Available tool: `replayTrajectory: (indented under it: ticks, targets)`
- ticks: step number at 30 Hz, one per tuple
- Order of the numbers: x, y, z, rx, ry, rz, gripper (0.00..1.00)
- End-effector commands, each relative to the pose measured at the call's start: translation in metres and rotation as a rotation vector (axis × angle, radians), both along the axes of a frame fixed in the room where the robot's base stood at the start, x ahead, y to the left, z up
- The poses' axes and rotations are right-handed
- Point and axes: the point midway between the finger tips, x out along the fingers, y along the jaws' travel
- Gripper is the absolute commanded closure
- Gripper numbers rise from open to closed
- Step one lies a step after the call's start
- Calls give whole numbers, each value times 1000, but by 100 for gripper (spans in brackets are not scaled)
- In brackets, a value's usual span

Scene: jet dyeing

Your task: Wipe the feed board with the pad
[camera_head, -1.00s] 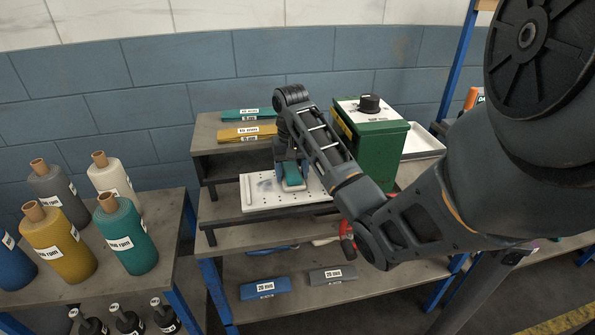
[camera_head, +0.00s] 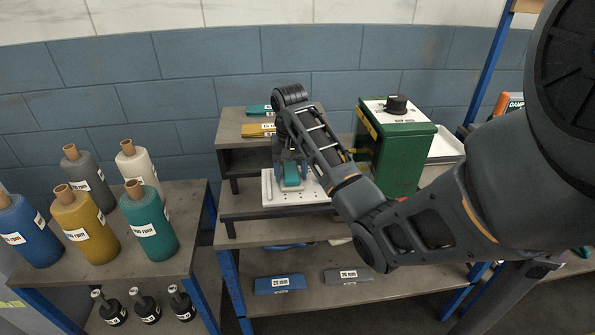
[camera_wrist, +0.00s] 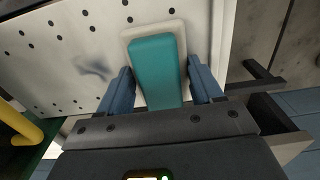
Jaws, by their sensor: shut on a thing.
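The feed board (camera_head: 312,195) is a white plate with rows of small holes, lying on the middle shelf of the rack. In the wrist view the board (camera_wrist: 50,55) carries a grey-blue smudge (camera_wrist: 92,68) left of the pad. The pad has a teal grip block on a pale base; it shows in the wrist view (camera_wrist: 157,70) and in the head view (camera_head: 291,176). My gripper (camera_wrist: 160,85) is shut on the teal block, one blue finger on each side. The pad is over the board and seems to rest on it; exact contact is hard to tell.
A green box with a black knob (camera_head: 405,150) stands close right of the board. Teal and yellow labelled bars (camera_head: 258,130) lie on the upper shelf. Blue and grey bars (camera_head: 279,284) lie below. Yarn cones (camera_head: 150,225) stand on the left table.

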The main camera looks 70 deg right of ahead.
Motion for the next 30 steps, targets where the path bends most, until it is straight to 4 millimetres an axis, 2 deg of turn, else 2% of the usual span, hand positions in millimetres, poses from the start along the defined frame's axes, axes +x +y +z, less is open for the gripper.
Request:
replayTrajectory:
  ticks: [5,18,30]
  targets:
    - [5,3,-1,1,-1,1,59]
    - [37,16,2,-1,-8,9,60]
    - [40,14,10,-11,-14,8,60]
